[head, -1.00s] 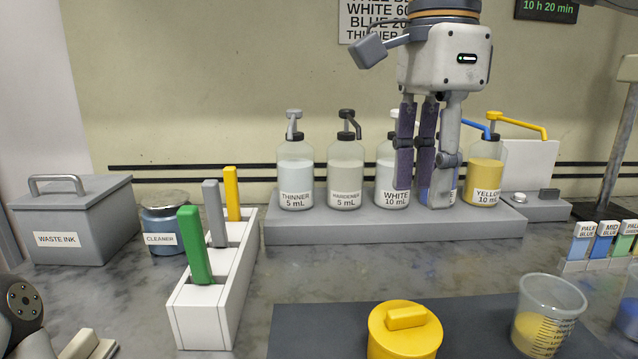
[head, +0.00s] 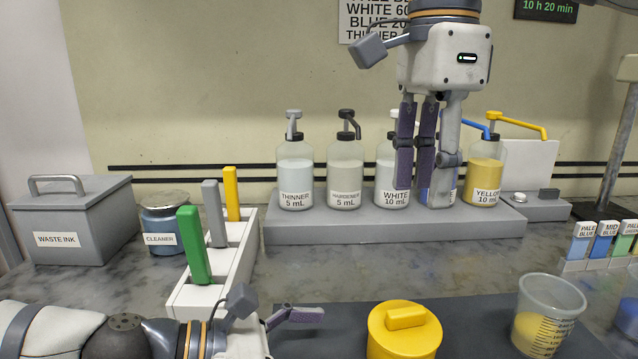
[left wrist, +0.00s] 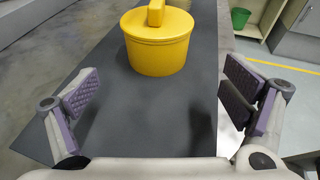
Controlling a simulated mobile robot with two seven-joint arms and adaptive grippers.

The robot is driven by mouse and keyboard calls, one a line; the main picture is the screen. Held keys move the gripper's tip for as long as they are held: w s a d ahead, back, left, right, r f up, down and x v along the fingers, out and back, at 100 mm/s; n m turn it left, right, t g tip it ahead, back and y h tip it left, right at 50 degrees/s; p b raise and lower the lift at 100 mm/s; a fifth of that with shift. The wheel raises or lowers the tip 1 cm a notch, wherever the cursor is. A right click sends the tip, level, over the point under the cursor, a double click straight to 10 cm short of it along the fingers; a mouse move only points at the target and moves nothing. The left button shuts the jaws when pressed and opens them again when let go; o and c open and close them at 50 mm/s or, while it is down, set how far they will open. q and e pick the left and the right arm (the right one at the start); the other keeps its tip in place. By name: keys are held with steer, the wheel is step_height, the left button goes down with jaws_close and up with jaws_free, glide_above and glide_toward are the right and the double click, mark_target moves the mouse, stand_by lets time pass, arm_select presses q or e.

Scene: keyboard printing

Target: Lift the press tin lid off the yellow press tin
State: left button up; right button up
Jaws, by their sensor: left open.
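The yellow press tin (head: 398,348) stands on the dark mat at the bottom of the head view, with its round yellow lid (head: 420,333) and block handle (head: 405,317) on top. In the left wrist view the tin (left wrist: 158,52) is ahead of my left gripper, and the lid handle (left wrist: 156,13) is at the top edge. My left gripper (left wrist: 165,105) is open and empty, its fingers spread apart, short of the tin. In the head view my left gripper (head: 275,312) is left of the tin. My right gripper (head: 422,195) hangs down in front of the pump bottles, away from the tin.
A clear measuring cup (head: 550,305) with yellow ink stands right of the tin. A white rack (head: 235,262) with green, grey and yellow tools is behind my left arm. Pump bottles line a grey shelf (head: 340,230) at the back.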

mark_target(374, 351)
arm_select(q)
steer(key=shift+w+d+f, duration=0.1)
steer(key=shift+w+d, duration=0.05)
steer(key=shift+w, duration=0.1)
steer(key=x, duration=0.9)
steer(key=shift+d+f, duration=0.1)
steer(key=shift+d, duration=0.15)
steer(key=c, duration=1.9)
arm_select(e)
steer(key=shift+f, duration=0.1)
steer(key=shift+c, duration=1.3)
step_height(374, 351, down, 17)
steer(key=shift+r, duration=0.1)
steer(key=shift+c, duration=0.4)
